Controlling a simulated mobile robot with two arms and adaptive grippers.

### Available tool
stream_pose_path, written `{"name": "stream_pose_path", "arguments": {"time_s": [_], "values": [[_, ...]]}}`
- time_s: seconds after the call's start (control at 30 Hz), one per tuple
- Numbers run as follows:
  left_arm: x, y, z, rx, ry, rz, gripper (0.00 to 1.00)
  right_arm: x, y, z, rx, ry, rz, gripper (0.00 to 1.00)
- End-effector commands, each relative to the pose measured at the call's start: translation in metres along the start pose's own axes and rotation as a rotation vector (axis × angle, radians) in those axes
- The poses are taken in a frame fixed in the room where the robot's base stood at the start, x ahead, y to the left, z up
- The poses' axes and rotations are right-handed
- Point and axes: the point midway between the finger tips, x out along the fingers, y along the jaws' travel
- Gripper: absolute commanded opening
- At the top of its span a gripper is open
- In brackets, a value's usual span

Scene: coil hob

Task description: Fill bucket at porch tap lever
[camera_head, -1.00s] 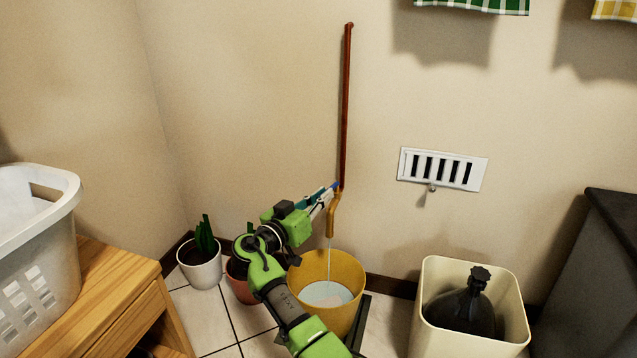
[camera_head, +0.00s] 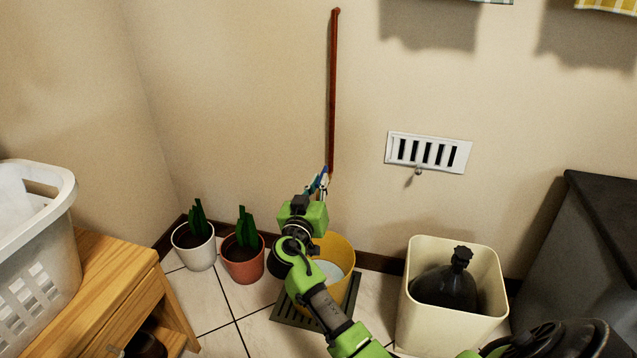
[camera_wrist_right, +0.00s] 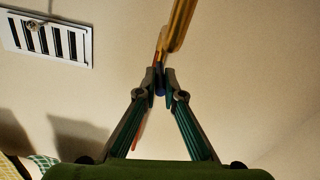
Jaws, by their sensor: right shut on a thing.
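The yellow bucket (camera_head: 347,256) stands on a dark slatted grate (camera_head: 288,310) below the tap, partly hidden by my right arm. Pale water (camera_head: 330,270) shows inside it. The tap's blue lever (camera_head: 325,169) is at the foot of the red pipe (camera_head: 333,90). My right gripper (camera_head: 320,184) is at this lever. In the right wrist view its fingertips (camera_wrist_right: 163,84) are closed around the blue lever (camera_wrist_right: 159,90), beside the brass spout (camera_wrist_right: 180,25). In the head view my gripper and arm hide the spout, and no water stream shows. My left gripper is not in view.
Two potted plants, one white (camera_head: 194,246) and one terracotta (camera_head: 243,262), stand left of the bucket. A cream bin (camera_head: 440,325) holding a dark bottle (camera_head: 446,287) stands to the right. A wooden bench (camera_head: 110,290) with a laundry basket (camera_head: 40,240) is at left. A wall vent (camera_head: 428,152) is above.

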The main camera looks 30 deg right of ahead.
Motion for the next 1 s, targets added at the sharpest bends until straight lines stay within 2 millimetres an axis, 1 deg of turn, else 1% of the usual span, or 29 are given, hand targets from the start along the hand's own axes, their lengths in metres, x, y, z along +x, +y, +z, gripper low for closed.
{"name": "stream_pose_path", "arguments": {"time_s": [0.1,0.13,0.17,0.2,0.57,0.67,0.77,1.0], "values": [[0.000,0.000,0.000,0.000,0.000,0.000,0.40,-0.001,0.000,0.003,-0.003,-0.004,0.001,0.00],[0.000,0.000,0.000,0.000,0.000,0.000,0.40,-0.001,0.000,0.003,-0.003,-0.004,0.001,0.14],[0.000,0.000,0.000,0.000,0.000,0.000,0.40,-0.001,0.000,0.003,-0.003,-0.004,0.001,0.21],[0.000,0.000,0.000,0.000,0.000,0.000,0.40,-0.001,0.000,0.003,-0.003,-0.004,0.001,0.26],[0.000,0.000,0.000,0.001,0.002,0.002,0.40,-0.003,0.000,0.001,-0.001,-0.002,0.001,0.26],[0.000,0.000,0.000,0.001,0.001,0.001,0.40,-0.012,-0.001,0.002,0.000,-0.002,-0.001,0.26],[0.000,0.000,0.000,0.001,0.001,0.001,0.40,-0.030,-0.001,0.002,0.002,-0.005,-0.001,0.26],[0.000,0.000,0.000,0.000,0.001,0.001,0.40,-0.082,-0.001,0.003,0.000,-0.005,-0.001,0.26]]}}
